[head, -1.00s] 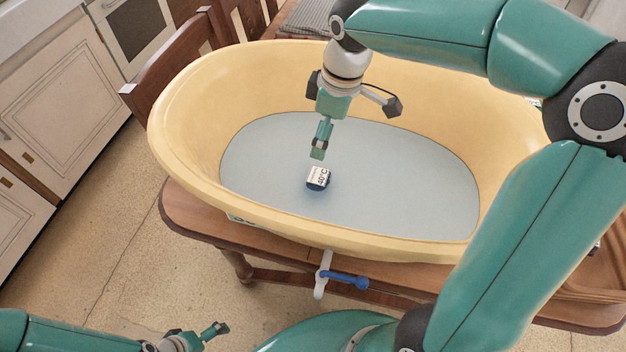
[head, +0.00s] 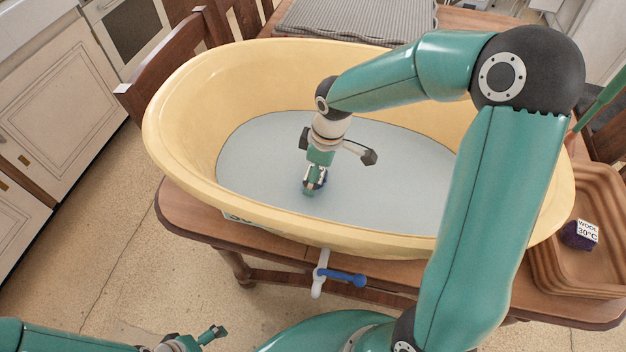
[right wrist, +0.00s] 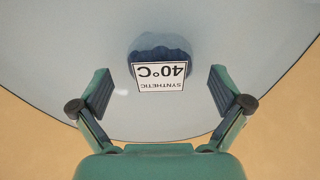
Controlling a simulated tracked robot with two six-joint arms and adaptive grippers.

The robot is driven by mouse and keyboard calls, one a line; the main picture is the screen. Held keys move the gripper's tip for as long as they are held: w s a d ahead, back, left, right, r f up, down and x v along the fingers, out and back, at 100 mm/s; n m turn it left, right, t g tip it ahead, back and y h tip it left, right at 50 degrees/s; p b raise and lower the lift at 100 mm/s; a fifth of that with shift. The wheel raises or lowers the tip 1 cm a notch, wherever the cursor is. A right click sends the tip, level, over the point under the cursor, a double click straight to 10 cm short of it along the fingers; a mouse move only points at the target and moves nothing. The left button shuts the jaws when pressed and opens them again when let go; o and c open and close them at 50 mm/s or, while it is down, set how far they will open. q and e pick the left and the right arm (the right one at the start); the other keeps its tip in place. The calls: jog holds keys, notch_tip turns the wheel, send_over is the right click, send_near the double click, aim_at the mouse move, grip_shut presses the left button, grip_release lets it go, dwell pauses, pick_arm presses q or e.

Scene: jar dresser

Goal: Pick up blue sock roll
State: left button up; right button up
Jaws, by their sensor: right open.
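The blue sock roll (right wrist: 158,46), dark blue with a white "SYNTHETIC 40°C" label, is in the pale blue bottom area of the yellow tub (head: 185,110). My right gripper (right wrist: 158,90) is open. In the right wrist view its two fingers stand left and right of the roll, with a gap on each side. In the head view my right gripper (head: 314,184) reaches down into the tub and covers most of the roll. My left gripper (head: 212,334) is at the bottom edge of the head view, far from the tub, its jaws unclear.
The tub's high rim surrounds my right gripper. A blue-handled tap (head: 345,279) sticks out at the tub's front. On the right, a brown tray (head: 560,275) holds a dark purple roll (head: 580,236) labelled "WOOL 30°C". Wooden chairs stand behind the table.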

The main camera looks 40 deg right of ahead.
jog(key=shift+w+a+f, duration=0.1)
jog(key=shift+f, duration=0.8)
jog(key=shift+c, duration=0.3)
jog(key=c, duration=0.9)
jog(key=shift+c, duration=0.2)
jog(key=shift+r, duration=0.15)
notch_tip(320, 180, up, 20)
jog(key=p, duration=0.1)
jog(key=shift+p, duration=0.35)
